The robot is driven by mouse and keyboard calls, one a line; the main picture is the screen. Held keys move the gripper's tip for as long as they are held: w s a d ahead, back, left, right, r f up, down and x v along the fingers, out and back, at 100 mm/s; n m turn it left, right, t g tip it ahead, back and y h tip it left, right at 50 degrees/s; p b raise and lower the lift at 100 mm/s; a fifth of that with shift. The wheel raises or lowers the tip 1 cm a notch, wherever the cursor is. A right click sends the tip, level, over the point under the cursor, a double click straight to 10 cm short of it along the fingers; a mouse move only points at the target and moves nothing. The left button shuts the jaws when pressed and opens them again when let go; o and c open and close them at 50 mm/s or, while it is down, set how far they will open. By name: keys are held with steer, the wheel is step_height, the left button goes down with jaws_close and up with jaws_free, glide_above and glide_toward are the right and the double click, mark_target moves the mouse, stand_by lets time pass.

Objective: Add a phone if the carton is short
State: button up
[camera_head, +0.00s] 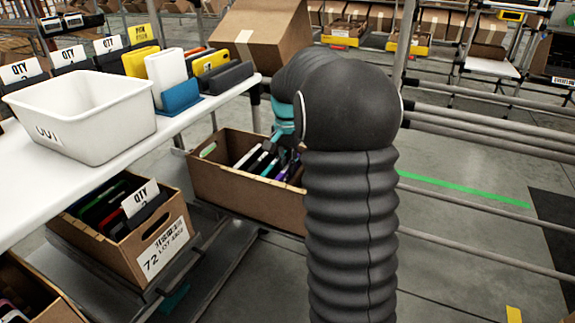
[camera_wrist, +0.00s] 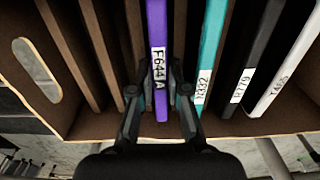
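The open brown carton (camera_head: 225,187) stands tilted on the lower rack in the head view, with several phones upright in it. The slots left of the purple phone look empty.
A white bin (camera_head: 85,118) stands on the white shelf (camera_head: 195,110), beside phones in stands, including a white phone (camera_head: 166,72) and a yellow phone (camera_head: 211,62). Another carton (camera_head: 135,245) with a QTY card sits at lower left. Rails run along the right.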

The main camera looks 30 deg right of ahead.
steer(key=o, duration=0.5)
steer(key=shift+c, duration=0.2)
step_height(320, 180, up, 12)
stand_by(0.4)
step_height(320, 180, up, 7)
steer(key=p, duration=0.7)
stand_by(0.4)
